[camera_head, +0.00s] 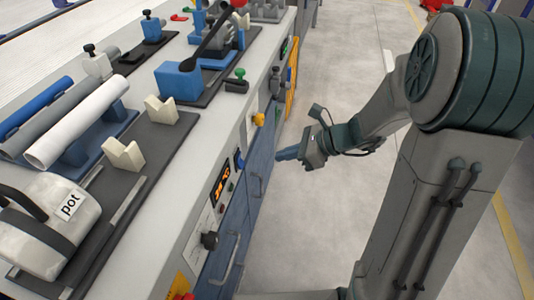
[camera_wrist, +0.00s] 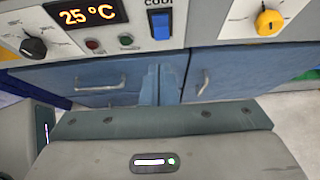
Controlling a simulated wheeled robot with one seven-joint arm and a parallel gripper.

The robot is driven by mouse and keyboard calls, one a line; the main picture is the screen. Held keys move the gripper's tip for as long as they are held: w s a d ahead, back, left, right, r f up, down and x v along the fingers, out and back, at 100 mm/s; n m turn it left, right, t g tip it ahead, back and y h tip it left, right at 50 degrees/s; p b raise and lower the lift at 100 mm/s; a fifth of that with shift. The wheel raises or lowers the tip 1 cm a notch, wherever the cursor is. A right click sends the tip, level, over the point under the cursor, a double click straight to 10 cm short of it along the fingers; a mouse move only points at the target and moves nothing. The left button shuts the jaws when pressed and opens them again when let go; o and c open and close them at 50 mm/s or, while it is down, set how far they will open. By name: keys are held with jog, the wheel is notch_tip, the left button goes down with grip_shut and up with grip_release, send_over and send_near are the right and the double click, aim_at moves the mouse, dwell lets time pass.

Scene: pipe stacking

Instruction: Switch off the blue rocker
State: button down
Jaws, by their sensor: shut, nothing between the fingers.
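The blue rocker (camera_wrist: 160,25) sits on the white front panel of the bench, under a partly cut-off label that seems to read "COOL". In the head view the rocker (camera_head: 239,160) is a small blue piece beside the orange display. My gripper (camera_head: 279,155) is shut and empty, in front of the bench over the floor, its fingers pointing toward the panel. In the wrist view the fingertips (camera_wrist: 160,68) appear just below the rocker in the picture, apart from it. I cannot tell which way the rocker is tipped.
The display (camera_wrist: 86,14) reads 25 °C, with a black knob (camera_wrist: 34,47) to its left. Red and green buttons lie below it. A yellow knob (camera_wrist: 269,22) is to the right. Blue doors with handles (camera_wrist: 202,83) are below. The floor (camera_head: 310,230) is clear.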

jog(key=shift+p+v, duration=0.3)
jog(key=shift+v, duration=1.35)
